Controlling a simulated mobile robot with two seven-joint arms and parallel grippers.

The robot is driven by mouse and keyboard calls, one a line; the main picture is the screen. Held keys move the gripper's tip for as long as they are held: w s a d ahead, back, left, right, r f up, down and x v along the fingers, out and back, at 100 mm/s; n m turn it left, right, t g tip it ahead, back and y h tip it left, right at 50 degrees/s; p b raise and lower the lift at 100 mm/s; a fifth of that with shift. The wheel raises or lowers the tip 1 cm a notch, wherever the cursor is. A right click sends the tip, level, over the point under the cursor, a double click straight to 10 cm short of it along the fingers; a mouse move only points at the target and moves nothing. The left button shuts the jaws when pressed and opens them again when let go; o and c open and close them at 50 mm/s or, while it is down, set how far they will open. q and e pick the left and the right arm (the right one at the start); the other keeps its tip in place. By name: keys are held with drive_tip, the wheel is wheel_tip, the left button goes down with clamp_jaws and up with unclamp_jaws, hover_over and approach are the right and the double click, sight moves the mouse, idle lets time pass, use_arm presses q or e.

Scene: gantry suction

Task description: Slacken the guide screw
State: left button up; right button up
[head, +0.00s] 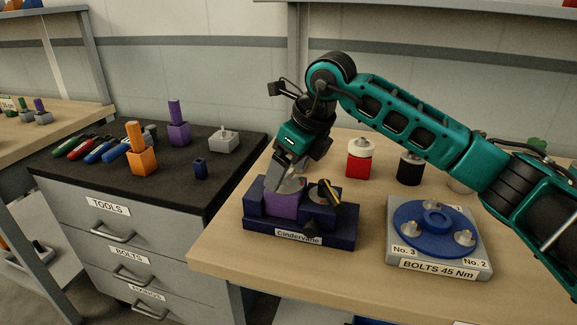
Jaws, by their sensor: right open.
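A dark blue fixture labelled "Cindervane" (262,228) sits on the wooden bench, with a purple block (281,204) in its middle. I cannot tell for sure which part is the guide screw. My right gripper (284,186) points down at the purple block, its open fingers at or just above the top of the block. The fingertips partly hide a grey round piece there. My left gripper is out of view.
A "BOLTS 45 Nm" plate (440,268) with a blue disc (408,220) lies right of the fixture. A red jar (361,163) and black jar (409,172) stand behind. The tool cabinet (215,175) at left carries pliers, an orange block (143,160) and a purple-handled block (179,134).

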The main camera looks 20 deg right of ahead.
drive_tip(key=v, duration=1.3)
drive_tip(key=shift+p, duration=0.45)
